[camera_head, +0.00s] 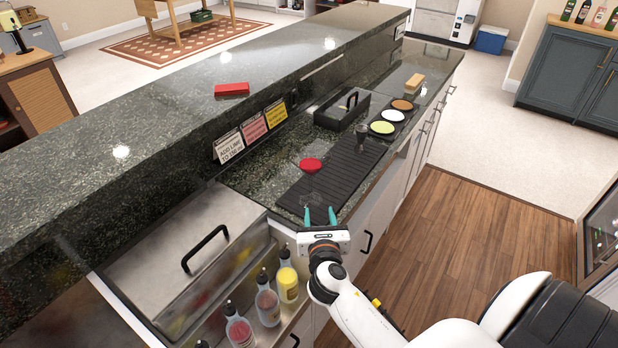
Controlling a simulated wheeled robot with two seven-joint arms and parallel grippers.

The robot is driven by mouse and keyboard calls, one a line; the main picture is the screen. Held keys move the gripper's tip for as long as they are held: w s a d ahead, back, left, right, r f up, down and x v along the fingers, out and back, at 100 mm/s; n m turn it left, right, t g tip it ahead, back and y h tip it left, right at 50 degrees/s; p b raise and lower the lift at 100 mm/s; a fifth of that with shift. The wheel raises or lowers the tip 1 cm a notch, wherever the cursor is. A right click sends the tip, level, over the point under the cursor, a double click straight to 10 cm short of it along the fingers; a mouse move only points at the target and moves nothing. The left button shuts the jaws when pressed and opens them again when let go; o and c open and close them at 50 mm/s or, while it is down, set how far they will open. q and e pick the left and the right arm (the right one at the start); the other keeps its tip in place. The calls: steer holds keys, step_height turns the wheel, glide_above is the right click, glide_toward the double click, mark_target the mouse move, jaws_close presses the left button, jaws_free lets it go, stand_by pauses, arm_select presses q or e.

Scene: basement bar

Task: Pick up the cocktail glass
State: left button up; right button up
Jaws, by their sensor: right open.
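A clear glass with a red top surface (311,164), which looks like the cocktail glass, stands at the left edge of a black ribbed bar mat (335,180). Its clear lower part is hard to make out. Another small clear glass (362,135) stands at the far end of the mat. My right gripper (320,216) is open and empty, with its teal fingertips apart over the near end of the mat. They point toward the red-topped glass and are short of it. My left gripper is not in view.
Several bottles (267,300) stand in a row left of my right gripper. A steel lid with a black handle (205,248) lies further left. Signs (254,128) line the raised granite ledge. A black caddy (342,108) and small coloured bowls (382,127) sit beyond the mat.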

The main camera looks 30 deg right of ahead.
mark_target(310, 186)
steer(key=w+n, duration=0.1)
steer(key=w+r+n+t, duration=0.1)
steer(key=n, duration=0.1)
steer(key=shift+a+r+n, duration=0.2)
steer(key=shift+r+n, duration=0.1)
steer(key=shift+n, duration=0.3)
steer(key=x, duration=0.6)
steer(key=shift+r+p, duration=0.1)
steer(key=shift+p, duration=0.2)
steer(key=shift+f+x, duration=0.15)
steer(key=shift+x, duration=0.85)
steer(key=shift+f+x, duration=0.2)
steer(key=shift+x, duration=0.85)
steer(key=shift+f+x, duration=0.15)
steer(key=shift+x, duration=0.85)
steer(key=shift+s, duration=0.1)
steer(key=shift+r, duration=0.1)
steer(key=shift+c, duration=0.4)
jaws_close()
steer(key=shift+s, duration=0.1)
